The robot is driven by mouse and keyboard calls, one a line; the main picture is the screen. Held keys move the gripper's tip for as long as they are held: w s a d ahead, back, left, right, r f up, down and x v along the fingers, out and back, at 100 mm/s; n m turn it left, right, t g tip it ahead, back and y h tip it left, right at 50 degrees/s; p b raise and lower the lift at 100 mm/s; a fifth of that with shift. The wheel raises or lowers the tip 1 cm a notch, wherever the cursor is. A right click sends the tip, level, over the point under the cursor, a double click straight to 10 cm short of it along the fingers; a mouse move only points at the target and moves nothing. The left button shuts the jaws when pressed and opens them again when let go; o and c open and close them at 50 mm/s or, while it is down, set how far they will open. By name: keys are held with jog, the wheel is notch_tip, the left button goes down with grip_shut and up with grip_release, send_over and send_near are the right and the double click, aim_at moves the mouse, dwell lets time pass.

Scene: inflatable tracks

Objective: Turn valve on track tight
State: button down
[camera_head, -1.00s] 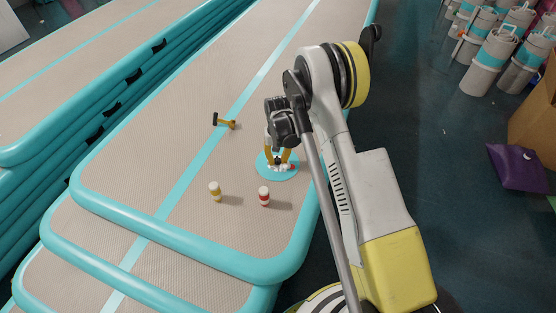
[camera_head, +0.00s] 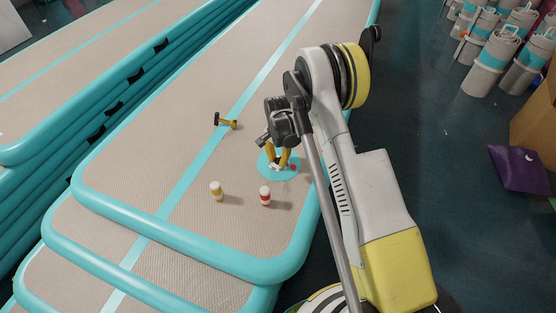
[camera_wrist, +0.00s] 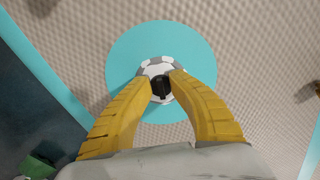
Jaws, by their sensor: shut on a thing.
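The valve (camera_wrist: 147,68) is a round white and grey cap with a black centre, set in a teal disc (camera_wrist: 123,50) on the track. In the head view the teal disc (camera_head: 266,173) lies near the track's right edge. The valve is mostly hidden there behind my fingers, with a small red spot beside it. My gripper (camera_wrist: 161,86) reaches down over the valve, its two yellow fingers closed in on the black centre from both sides. The gripper also shows in the head view (camera_head: 280,163).
On the beige track (camera_head: 150,190), a black and yellow hammer-shaped tool (camera_head: 228,123) lies up left of the valve. A purple bag (camera_head: 518,168) lies on the floor at right.

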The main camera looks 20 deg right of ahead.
aim_at(278, 160)
jog(key=shift+s, duration=0.1)
dwell(0.5)
jog(key=c, duration=1.1)
grip_release()
jog(key=shift+f, duration=0.1)
jog(key=shift+c, duration=0.2)
notch_tip(278, 160, up, 12)
